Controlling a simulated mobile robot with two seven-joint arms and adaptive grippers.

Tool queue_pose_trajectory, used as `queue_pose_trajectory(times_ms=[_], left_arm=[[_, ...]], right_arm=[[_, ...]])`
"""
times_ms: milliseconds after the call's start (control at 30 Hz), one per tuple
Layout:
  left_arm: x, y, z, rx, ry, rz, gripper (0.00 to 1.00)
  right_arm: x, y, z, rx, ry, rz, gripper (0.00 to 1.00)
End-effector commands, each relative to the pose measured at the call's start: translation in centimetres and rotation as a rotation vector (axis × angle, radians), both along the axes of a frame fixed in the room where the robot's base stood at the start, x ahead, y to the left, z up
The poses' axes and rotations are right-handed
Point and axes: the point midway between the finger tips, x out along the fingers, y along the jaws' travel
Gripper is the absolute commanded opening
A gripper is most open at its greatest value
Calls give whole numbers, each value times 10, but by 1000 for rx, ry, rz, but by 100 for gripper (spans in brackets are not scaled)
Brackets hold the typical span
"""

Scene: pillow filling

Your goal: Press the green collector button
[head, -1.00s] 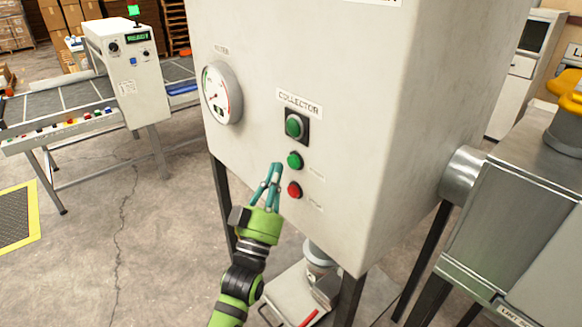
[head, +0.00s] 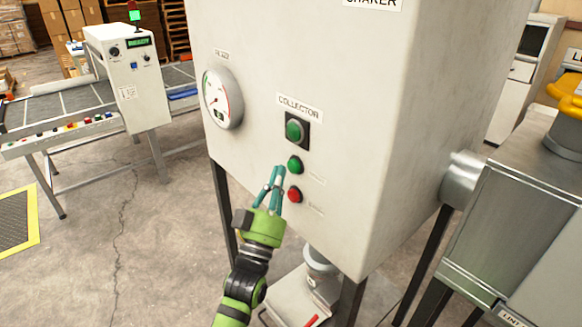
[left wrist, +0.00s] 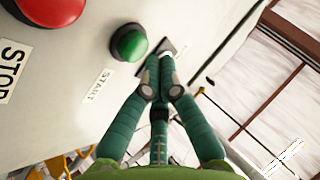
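The collector cabinet (head: 330,80) has a COLLECTOR label above a larger green round part (head: 294,130) on a black square plate. Below it are a smaller green button (head: 295,165) and a red button (head: 294,194). In the left wrist view the green button (left wrist: 128,45) has a START label and the red button (left wrist: 48,8) a STOP label. My left gripper (head: 279,170) has its teal fingers drawn together and empty, just left of the smaller green button. In the left wrist view the fingertips (left wrist: 162,85) are right of that button; contact is not visible. My right gripper is not in view.
A round gauge (head: 221,97) is on the cabinet's left part. A conveyor with a control box (head: 128,75) stands at the left. A metal machine (head: 510,210) stands at the right, joined by a duct.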

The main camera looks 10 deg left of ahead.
Motion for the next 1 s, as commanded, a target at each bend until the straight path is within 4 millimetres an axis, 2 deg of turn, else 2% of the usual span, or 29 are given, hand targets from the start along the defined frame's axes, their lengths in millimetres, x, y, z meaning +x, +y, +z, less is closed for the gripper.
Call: queue_pose_trajectory(times_ms=[1000], left_arm=[[7,-5,0,0,0,0,0]], right_arm=[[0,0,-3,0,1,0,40]])
